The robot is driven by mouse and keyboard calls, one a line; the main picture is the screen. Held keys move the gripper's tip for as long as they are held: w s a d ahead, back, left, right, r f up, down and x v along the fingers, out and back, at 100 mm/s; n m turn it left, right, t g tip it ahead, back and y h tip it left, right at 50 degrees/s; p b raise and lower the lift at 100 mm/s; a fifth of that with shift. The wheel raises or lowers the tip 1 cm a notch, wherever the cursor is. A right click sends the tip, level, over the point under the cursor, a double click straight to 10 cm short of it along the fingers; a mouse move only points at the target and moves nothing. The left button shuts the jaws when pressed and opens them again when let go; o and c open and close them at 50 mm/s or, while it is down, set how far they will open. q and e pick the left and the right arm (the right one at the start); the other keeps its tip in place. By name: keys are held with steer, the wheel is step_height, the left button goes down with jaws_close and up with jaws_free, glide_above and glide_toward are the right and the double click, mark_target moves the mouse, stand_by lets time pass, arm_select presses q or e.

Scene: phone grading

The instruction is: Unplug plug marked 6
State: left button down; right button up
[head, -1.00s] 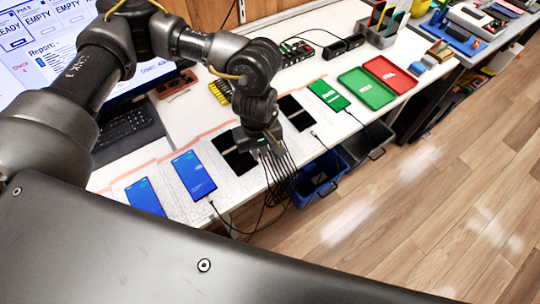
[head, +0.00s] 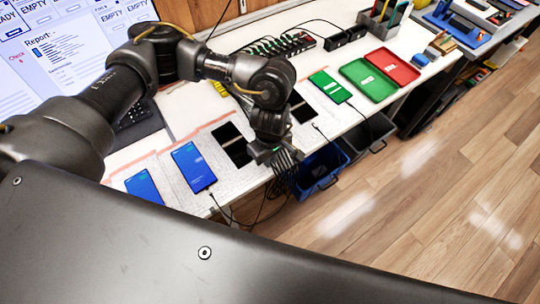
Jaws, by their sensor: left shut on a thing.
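My left gripper (head: 277,156) is at the front edge of the white table, beside a black phone (head: 232,146) that lies on the paper. It is shut on a cable plug, which is mostly hidden by the fingers; its mark cannot be read. Several black cables (head: 288,167) hang below the gripper. My right gripper is not in view.
A monitor (head: 55,60) stands at the left with "Check 6" in red. Green (head: 368,82) and red (head: 395,68) trays lie at the right. A blue bin (head: 322,170) is below the table edge. A power strip (head: 282,46) lies at the back.

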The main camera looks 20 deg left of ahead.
arm_select(q)
steer(key=shift+f, duration=0.6)
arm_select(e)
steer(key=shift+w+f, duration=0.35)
arm_select(q)
steer(key=c, duration=1.4)
jaws_free()
steer(key=shift+s, duration=0.1)
steer(key=shift+c, duration=0.2)
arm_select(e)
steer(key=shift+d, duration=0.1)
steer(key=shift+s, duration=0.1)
